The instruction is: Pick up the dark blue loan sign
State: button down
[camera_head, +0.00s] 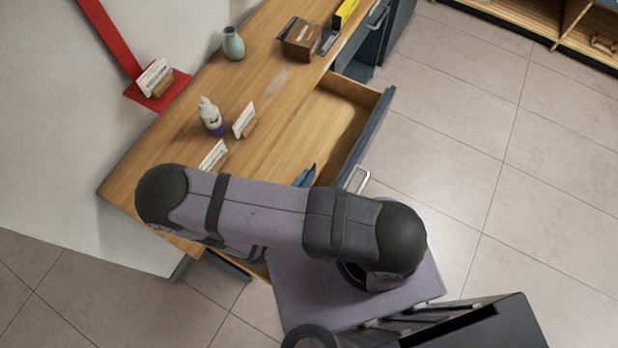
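A small dark blue object (306,176) shows in the open drawer, just above my arm in the picture. It may be the dark blue loan sign, but its lower part is hidden behind my arm and I cannot read any text on it. My arm crosses the front of the desk and the drawer. My gripper is not visible; the arm covers that area, so I cannot tell what it holds.
The open drawer (374,135) juts from the wooden desk (185,130). On the desk are white cards in wooden holders (244,121) (213,156), a white bottle (210,116), a green vase (233,44) and a brown box (302,39). Another card (153,78) stands on a red ledge.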

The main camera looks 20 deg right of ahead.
jog(key=shift+r, duration=0.1)
notch_tip(320, 180, up, 10)
jog(key=p, duration=0.8)
